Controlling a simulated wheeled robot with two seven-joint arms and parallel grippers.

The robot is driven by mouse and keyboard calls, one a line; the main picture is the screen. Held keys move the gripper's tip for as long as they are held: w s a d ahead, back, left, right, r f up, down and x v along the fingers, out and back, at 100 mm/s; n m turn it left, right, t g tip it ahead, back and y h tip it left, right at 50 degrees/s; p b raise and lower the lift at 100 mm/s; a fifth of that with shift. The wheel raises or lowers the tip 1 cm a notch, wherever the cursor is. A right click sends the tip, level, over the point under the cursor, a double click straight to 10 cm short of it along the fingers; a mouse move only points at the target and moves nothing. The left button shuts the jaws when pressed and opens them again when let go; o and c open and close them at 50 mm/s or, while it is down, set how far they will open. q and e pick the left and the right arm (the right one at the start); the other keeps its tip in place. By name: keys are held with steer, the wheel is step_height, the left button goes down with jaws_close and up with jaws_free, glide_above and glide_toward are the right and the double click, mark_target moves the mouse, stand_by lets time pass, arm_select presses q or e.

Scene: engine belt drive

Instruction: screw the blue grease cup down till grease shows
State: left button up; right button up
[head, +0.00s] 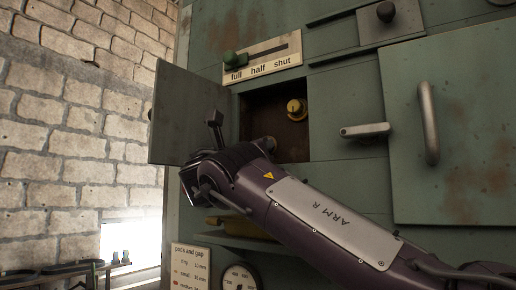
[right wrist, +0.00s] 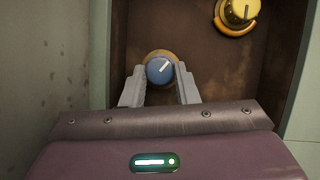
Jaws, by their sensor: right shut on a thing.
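The blue grease cup (right wrist: 160,70) sits inside the open recess, with a white mark on its face pointing to the upper right. A tan ring shows around its upper edge; I cannot tell if that is grease. My right gripper (right wrist: 159,82) is shut on the cup, one finger on each side. In the head view my right arm reaches into the recess from the lower right, and its wrist (head: 215,172) hides the blue cup. My left gripper is not in view.
A yellow cup (head: 297,109) with an orange-yellow ring is at the upper right of the recess. The recess door (head: 180,118) stands open at the left. A lever handle (head: 365,130) and a door handle (head: 428,122) are to the right. A slider (head: 232,60) is above.

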steer(key=o, duration=0.6)
steer(key=shift+o, duration=0.5)
steer(key=shift+w, duration=0.1)
steer(key=b+v, duration=0.5)
steer(key=v, duration=0.2)
steer(key=shift+s+a+f+b, duration=0.15)
steer(key=shift+s+b, duration=0.2)
steer(key=shift+b, duration=0.05)
